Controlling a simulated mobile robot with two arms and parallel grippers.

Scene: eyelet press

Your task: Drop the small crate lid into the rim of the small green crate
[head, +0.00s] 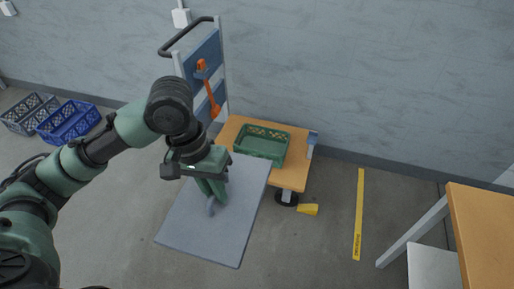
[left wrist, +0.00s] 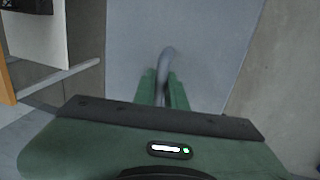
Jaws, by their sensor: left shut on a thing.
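The small crate lid (head: 234,222) is a flat grey panel with a curved grey handle on top. My left gripper (head: 213,199) is shut on that handle and holds the lid in front of the trolley. In the left wrist view the lid (left wrist: 205,50) fills the middle, and the gripper's green fingers (left wrist: 163,92) close on the handle. The small green crate (head: 262,146) stands on the trolley's wooden deck, behind the lid and to its upper right. My right gripper is out of view.
The trolley's wooden deck (head: 292,175) has a blue back panel with an orange tool (head: 209,90) on it. Blue (head: 68,121) and grey (head: 30,113) crates stand on the floor at left. A wooden table (head: 488,225) is at right. Floor around the yellow strip (head: 359,215) is clear.

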